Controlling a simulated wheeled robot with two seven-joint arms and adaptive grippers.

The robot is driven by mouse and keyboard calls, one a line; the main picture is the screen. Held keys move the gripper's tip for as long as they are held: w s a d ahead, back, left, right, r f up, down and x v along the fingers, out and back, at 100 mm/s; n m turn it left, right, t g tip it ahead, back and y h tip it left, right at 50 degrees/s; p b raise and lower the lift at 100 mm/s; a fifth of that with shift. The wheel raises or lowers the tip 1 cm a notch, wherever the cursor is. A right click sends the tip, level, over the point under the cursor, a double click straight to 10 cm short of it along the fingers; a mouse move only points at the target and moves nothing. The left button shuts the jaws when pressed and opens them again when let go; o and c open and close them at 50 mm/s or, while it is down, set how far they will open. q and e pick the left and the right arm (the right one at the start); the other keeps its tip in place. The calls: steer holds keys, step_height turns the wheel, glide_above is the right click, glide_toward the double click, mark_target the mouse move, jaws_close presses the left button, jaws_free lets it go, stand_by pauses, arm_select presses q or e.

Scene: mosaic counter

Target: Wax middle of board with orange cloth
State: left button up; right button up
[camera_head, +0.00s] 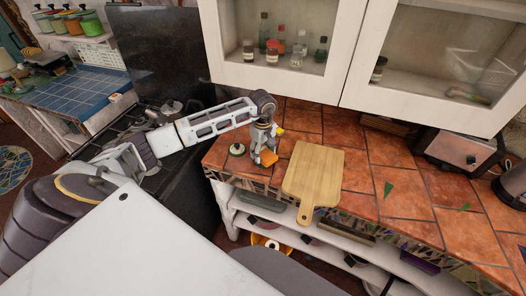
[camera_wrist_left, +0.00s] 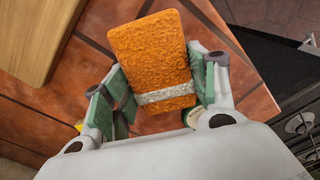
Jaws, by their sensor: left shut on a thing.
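The orange cloth (camera_wrist_left: 152,52) is a thick rectangular pad with a pale band across it. My left gripper (camera_wrist_left: 160,100) is shut on it, with green finger pads at both sides of the band. In the head view the left gripper (camera_head: 264,158) is at the left part of the counter, and the orange cloth (camera_head: 268,157) shows at its fingertips. The wooden board (camera_head: 313,175) lies flat on the tiles just right of the gripper, its handle toward the front edge. A corner of the board (camera_wrist_left: 35,35) shows in the left wrist view. My right gripper is not in view.
A small round jar (camera_head: 237,150) stands left of the gripper. A toaster (camera_head: 461,150) stands at the right on the tiled counter (camera_head: 365,205). White cabinets (camera_head: 270,60) hang above the counter. A dark stove (camera_head: 165,125) is at the left. The board's top is bare.

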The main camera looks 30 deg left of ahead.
mark_target(263, 152)
arm_select(q)
steer(key=shift+f, duration=0.25)
stand_by(0.4)
steer(key=shift+f+b, duration=0.1)
steer(key=shift+b, duration=0.2)
stand_by(0.7)
steer(key=shift+s+f, duration=0.1)
steer(key=shift+s, duration=0.05)
stand_by(1.4)
stand_by(0.4)
steer(key=shift+r, duration=0.65)
steer(key=shift+r+p, duration=1.3)
steer(key=shift+r, duration=1.7)
steer(key=shift+f, duration=0.1)
